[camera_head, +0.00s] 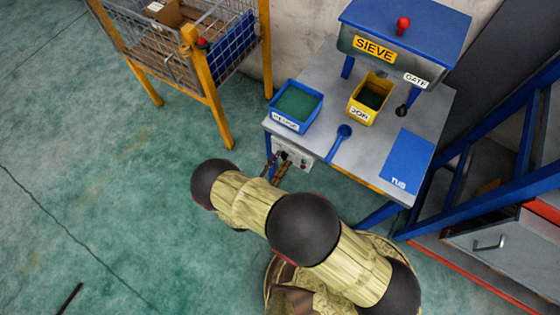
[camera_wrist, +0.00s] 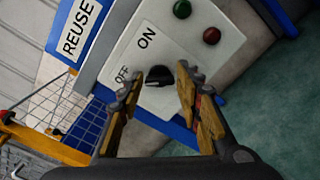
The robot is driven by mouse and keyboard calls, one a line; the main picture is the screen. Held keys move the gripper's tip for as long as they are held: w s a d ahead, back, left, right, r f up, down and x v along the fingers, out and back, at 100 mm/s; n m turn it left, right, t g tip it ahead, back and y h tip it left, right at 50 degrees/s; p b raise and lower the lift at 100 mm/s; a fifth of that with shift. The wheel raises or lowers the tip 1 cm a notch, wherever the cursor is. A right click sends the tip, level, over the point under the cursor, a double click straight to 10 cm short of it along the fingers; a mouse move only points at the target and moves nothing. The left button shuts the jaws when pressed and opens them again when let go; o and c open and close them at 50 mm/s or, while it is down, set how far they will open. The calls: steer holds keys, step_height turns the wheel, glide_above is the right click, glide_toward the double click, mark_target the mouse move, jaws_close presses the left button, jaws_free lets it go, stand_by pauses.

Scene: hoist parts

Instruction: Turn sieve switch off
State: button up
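The sieve switch is a black knob (camera_wrist: 158,77) on a pale panel (camera_wrist: 143,43) lettered ON above and OFF to its left in the wrist view. I cannot tell for sure which word the knob points to. My gripper (camera_wrist: 158,86) is open, with one fingertip on each side of the knob and small gaps showing. In the head view my gripper (camera_head: 276,168) is at the control box (camera_head: 299,159) on the table's front edge, and my arm and gripper partly cover that area. The blue sieve (camera_head: 376,50) stands on the table.
A green button (camera_wrist: 182,9) and a red button (camera_wrist: 212,35) sit near the knob. A blue REUSE bin (camera_head: 297,124), a yellow bin (camera_head: 354,112) and a blue scoop (camera_head: 339,143) are on the table. A wire cage (camera_head: 228,45) stands left; the floor there is clear.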

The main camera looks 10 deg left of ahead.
steer(key=shift+o, duration=1.3)
steer(key=v, duration=0.7)
steer(key=shift+s, duration=0.25)
steer(key=shift+a, duration=0.1)
